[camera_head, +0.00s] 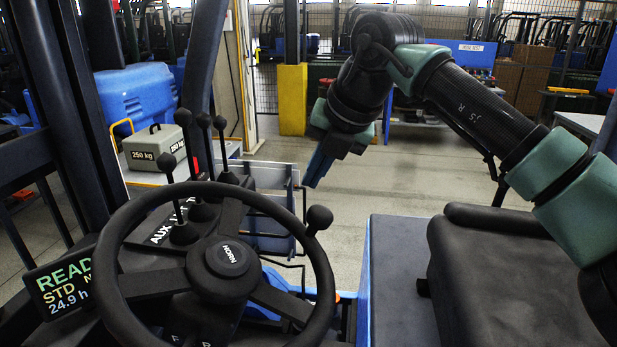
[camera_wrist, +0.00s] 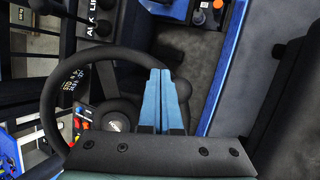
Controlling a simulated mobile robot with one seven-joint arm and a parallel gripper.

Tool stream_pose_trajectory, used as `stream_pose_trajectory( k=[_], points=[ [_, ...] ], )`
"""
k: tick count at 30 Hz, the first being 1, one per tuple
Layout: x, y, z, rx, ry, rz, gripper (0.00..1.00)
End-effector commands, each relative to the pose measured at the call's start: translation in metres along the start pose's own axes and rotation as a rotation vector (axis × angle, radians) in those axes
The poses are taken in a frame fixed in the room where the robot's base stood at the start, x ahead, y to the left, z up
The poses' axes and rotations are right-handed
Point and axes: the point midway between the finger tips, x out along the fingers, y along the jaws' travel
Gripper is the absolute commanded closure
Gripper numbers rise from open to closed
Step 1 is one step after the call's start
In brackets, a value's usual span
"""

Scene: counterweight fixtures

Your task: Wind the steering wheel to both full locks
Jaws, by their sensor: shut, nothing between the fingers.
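The black steering wheel (camera_head: 228,258) stands low and left of centre in the head view, with a HORN hub and a spinner knob (camera_head: 319,218) at the upper right of its rim. My gripper (camera_head: 314,172) hangs above and beyond the knob, apart from the wheel in the head view. Its blue fingers are together and empty. In the wrist view, the shut fingers (camera_wrist: 160,75) point upward and cover part of the wheel's right side. The wheel's rim (camera_wrist: 52,105) curves on their left there.
Several black levers (camera_head: 183,118) rise behind the wheel. A display (camera_head: 62,285) sits at its left, reading 24.9 h. A black seat (camera_head: 510,280) is at the right. A weight marked 250 kg (camera_head: 155,148) stands beyond the levers. Open floor (camera_head: 400,185) lies behind.

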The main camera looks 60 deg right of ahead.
Motion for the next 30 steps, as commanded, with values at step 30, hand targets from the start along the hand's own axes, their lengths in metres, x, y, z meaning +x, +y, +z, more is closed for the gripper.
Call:
stream_pose_trajectory(
  k=[30],
  points=[
    [-0.051, -0.002, 0.016, -0.002, 0.001, 0.001, 1.00]
  ],
)
